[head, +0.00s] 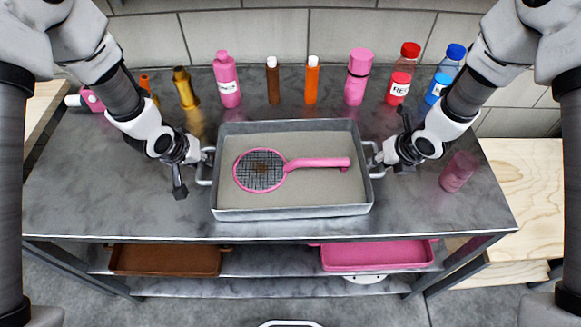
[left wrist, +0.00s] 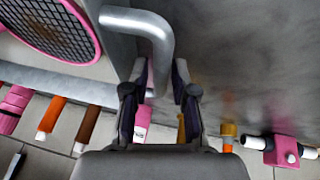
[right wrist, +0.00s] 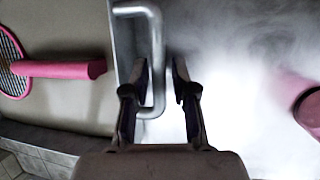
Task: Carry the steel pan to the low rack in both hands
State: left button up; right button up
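The steel pan (head: 292,207) stands on the dark metal table, a pink round mesh tool (head: 262,171) lying in it. My left gripper (head: 200,156) is at the pan's left handle (left wrist: 163,45). In the left wrist view its fingers (left wrist: 162,85) are apart, with the bar between them. My right gripper (head: 383,157) is at the right handle (right wrist: 158,60). In the right wrist view its fingers (right wrist: 160,80) are apart, the bar nearer the left finger. Neither grips firmly. A low shelf (head: 270,287) runs under the table; I cannot tell if it is the low rack.
Several bottles, including a pink one (head: 227,80) and a red-capped one (head: 403,75), line the table's back. A pink cup (head: 459,171) stands at right. A brown tray (head: 165,260) and pink tray (head: 375,256) are below. A wooden surface (head: 525,185) is at right.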

pick_arm(q)
jog(key=shift+w+f, duration=0.1)
jog(key=shift+f, duration=0.05)
pick_arm(e)
jog(key=shift+w+a+f, duration=0.1)
jog(key=shift+a+f, duration=0.05)
pick_arm(q)
grip_shut()
pick_arm(e)
grip_shut()
